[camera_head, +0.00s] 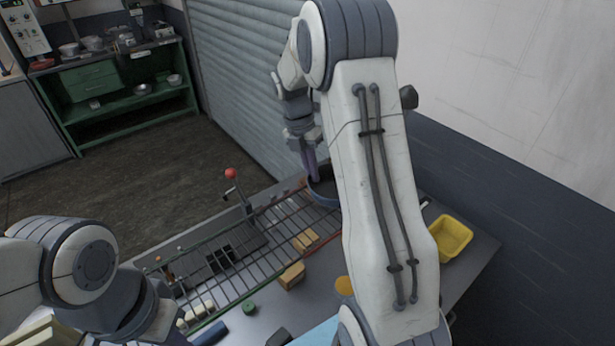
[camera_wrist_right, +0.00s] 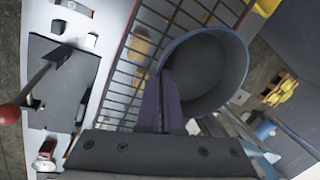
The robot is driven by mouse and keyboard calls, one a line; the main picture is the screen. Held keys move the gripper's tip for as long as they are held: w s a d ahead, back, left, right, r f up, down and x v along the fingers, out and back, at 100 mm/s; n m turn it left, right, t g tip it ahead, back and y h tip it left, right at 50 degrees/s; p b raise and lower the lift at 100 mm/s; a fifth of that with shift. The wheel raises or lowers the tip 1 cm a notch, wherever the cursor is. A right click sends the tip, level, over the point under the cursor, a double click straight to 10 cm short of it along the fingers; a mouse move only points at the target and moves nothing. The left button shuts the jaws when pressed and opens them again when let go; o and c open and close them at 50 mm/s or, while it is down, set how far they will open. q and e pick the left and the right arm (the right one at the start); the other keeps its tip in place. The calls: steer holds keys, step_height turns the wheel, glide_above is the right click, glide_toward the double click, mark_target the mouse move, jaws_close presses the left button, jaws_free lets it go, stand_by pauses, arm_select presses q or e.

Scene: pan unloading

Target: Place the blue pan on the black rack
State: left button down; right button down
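The blue pan (camera_head: 323,191) is at the far right end of the black wire rack (camera_head: 262,234), partly hidden behind my right arm. In the right wrist view the round pan (camera_wrist_right: 212,72) overlaps the rack's bars (camera_wrist_right: 130,72). I cannot tell whether it rests on them or hangs just above. My right gripper (camera_head: 312,177) points down at the pan's near-left rim. In the wrist view its purple fingers (camera_wrist_right: 161,78) are close together with the pan's rim at their tips. My left arm is at the lower left; its gripper does not show.
A yellow bin (camera_head: 451,236) stands at the table's right. Wooden blocks (camera_head: 292,275) and a green piece (camera_head: 249,307) lie around the rack. A lever with a red knob (camera_head: 231,173) rises behind it. A green shelf (camera_head: 125,92) stands far back left.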

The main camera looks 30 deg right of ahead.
steer(key=shift+w+a+f, duration=0.3)
steer(key=shift+w+f, duration=0.15)
steer(key=shift+w, duration=0.3)
steer(key=x, duration=0.1)
steer(key=p+x, duration=0.2)
steer(key=shift+w+a+f, duration=0.15)
steer(key=shift+w+f, duration=0.1)
steer(key=shift+f, duration=0.35)
steer(key=shift+f, duration=0.1)
steer(key=c, duration=1.1)
jaws_free()
